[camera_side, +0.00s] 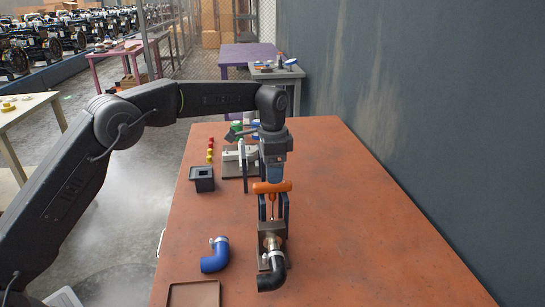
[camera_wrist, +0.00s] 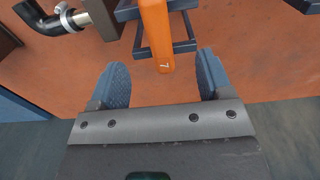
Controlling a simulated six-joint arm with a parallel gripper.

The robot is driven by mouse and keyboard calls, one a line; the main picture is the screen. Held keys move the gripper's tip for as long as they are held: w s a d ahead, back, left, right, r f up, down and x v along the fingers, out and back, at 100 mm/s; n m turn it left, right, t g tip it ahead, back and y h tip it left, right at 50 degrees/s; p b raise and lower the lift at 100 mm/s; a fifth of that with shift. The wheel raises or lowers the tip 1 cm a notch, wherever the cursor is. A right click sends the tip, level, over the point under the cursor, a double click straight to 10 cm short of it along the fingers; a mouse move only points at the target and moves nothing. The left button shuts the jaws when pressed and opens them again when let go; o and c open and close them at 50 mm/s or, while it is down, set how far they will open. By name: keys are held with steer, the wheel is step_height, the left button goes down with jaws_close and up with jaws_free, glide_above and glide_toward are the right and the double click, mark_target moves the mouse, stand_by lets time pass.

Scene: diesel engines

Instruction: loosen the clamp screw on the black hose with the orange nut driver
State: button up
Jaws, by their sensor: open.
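The orange nut driver (camera_side: 272,187) has a wide T-shaped handle and stands upright in a dark blue frame holder (camera_side: 287,211). In the wrist view its orange handle (camera_wrist: 157,35) shows a "7" near its end. My gripper (camera_side: 273,176) is just above the handle in the side view. In the wrist view my gripper (camera_wrist: 162,60) has its fingers apart, with the handle's end between the tips and no visible contact. The black hose (camera_side: 270,276) sits at the table's front on a metal fitting, with a silver clamp (camera_wrist: 65,15) around it.
A blue hose (camera_side: 215,257) with a clamp lies left of the black one. A brown tray (camera_side: 193,293) is at the front left. A black box (camera_side: 202,180) and a grey fixture (camera_side: 237,160) stand behind. The table's right side is clear up to the wall.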

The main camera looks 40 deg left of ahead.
steer(key=shift+f, duration=2.3)
jaws_close()
steer(key=shift+r, duration=0.1)
step_height(320, 180, up, 16)
stand_by(1.0)
